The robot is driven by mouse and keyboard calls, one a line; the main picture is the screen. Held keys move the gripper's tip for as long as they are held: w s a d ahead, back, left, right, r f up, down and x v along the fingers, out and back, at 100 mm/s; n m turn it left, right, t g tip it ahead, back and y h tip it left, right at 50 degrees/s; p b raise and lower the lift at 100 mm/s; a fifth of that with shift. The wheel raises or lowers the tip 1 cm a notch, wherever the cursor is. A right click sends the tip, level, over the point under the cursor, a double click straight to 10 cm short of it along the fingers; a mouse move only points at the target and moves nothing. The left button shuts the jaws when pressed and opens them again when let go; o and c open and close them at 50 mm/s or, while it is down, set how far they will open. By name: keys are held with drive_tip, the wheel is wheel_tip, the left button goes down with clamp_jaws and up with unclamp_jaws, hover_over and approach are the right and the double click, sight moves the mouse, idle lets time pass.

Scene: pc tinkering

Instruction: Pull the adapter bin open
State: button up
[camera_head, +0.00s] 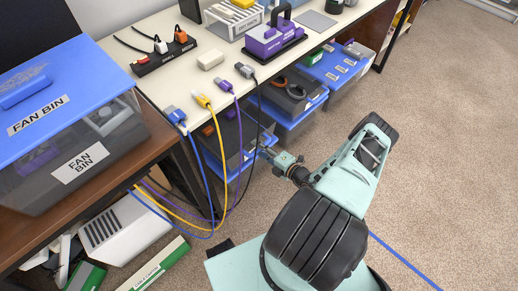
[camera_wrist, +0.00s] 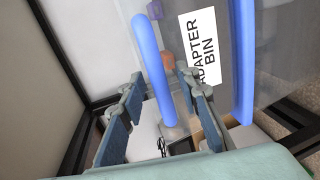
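The adapter bin (camera_wrist: 222,20) is a translucent grey drawer with blue trim and a white "ADAPTER BIN" label (camera_wrist: 200,48), seen sideways in the wrist view. Its blue bar handle (camera_wrist: 152,62) runs between the two fingers of my gripper (camera_wrist: 161,82). The fingers are spread apart, one on each side of the handle, and I see gaps beside it. In the head view, my gripper (camera_head: 268,153) is at the front of the bin (camera_head: 230,138) below the bench top. Cables and my arm partly hide the bin there.
Blue, yellow, purple and black cables (camera_head: 222,185) hang from the bench top (camera_head: 165,88) in front of the bin's left part. Other blue-trimmed bins (camera_head: 293,98) are to its right. A fan bin (camera_head: 70,150) stands on the left table. Carpet (camera_head: 440,130) is clear on the right.

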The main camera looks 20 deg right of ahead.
drive_tip(key=shift+c, duration=0.4)
clamp_jaws()
drive_tip(key=shift+s+d, duration=0.1)
drive_tip(key=shift+s, duration=0.05)
